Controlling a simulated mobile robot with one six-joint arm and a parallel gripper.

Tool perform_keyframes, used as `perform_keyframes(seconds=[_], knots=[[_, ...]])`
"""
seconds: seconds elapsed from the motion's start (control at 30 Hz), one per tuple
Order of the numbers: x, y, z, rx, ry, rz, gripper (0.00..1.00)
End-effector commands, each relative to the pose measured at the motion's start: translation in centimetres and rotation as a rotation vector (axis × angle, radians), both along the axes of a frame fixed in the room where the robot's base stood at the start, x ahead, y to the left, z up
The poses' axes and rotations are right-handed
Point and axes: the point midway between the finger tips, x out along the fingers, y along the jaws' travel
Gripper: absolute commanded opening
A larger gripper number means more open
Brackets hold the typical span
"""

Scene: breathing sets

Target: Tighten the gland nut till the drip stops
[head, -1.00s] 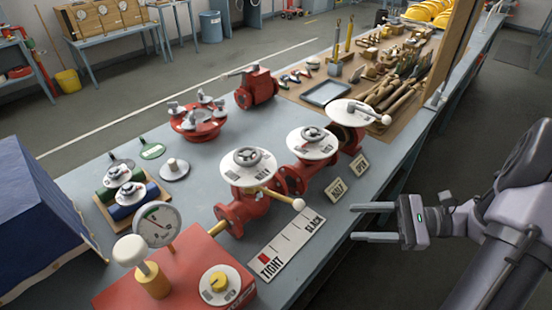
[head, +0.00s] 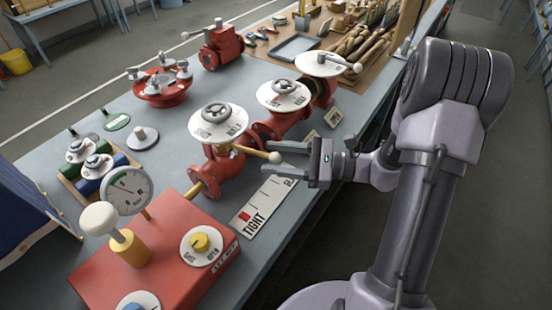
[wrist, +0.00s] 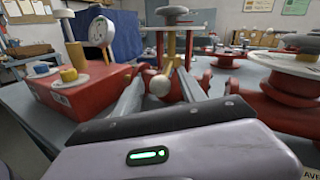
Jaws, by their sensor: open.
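The nearest red valve (head: 232,172) stands on the bench under a white-rimmed handwheel (head: 217,122). A brass lever with a pale ball end (head: 274,157) sticks out to the right from the brass gland nut area below the wheel. My gripper (head: 268,156) is open, its two fingers pointing left on either side of the ball end. In the wrist view the ball (wrist: 159,84) sits between the spread fingers, with the brass stem (wrist: 171,45) behind it. A TIGHT/SLACK scale plate (head: 262,208) lies in front, its SLACK end partly hidden by my gripper. I cannot make out a drip.
A red box (head: 155,262) with a gauge (head: 128,188) and knobs stands at the near left. Two similar valves, with wheels (head: 283,95) and (head: 321,64), stand behind. A red flange (head: 160,88) lies farther back. The floor right of the bench is open.

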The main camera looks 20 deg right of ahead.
Motion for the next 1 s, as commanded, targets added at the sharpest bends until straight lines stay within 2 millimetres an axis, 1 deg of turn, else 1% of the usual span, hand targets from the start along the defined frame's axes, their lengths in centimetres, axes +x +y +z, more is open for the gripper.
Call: perform_keyframes(seconds=[0.23, 0.27, 0.3, 0.37, 0.4, 0.5, 1.0], knots=[[0.07, 0.16, 0.02, 0.0, 0.0, 0.0, 0.48], [0.07, 0.16, 0.02, 0.0, 0.0, 0.0, 0.46], [0.06, 0.15, 0.02, 0.0, 0.0, 0.0, 0.38], [0.06, 0.14, 0.02, 0.0, 0.0, 0.0, 0.27], [0.06, 0.14, 0.02, 0.0, 0.0, 0.0, 0.19], [0.06, 0.13, 0.01, 0.0, 0.0, 0.0, 0.0], [0.04, 0.12, 0.0, 0.0, 0.0, 0.001, 0.0]])
